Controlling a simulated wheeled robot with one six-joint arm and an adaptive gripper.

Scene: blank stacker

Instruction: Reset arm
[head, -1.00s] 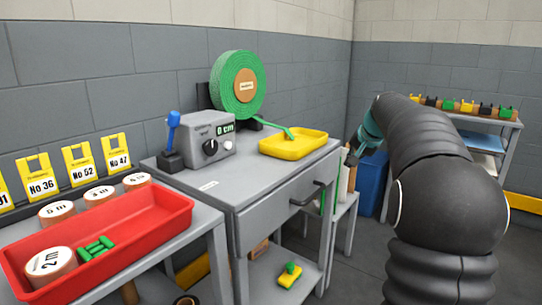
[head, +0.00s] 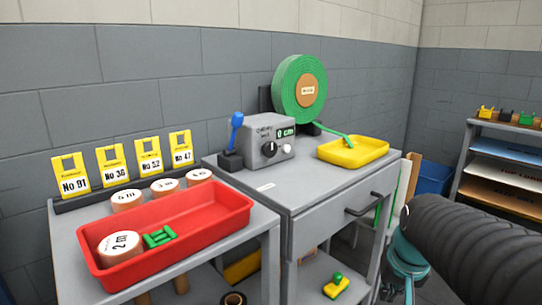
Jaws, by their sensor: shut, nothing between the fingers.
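My arm shows at the lower right of the head view as a dark ribbed sleeve. At its end is my teal gripper (head: 408,286), pointing down beside the right side of the grey drawer cabinet. It is shut and appears empty, apart from any object. The fingertips are small and partly cut off by the bottom edge of the picture.
The grey cabinet (head: 325,218) bears a dial box (head: 266,140), a green tape roll (head: 299,90) and a yellow tray (head: 353,152). A red tray (head: 215,220) with a white-topped roll and green pieces stands left. A shelf rack (head: 490,175) stands right.

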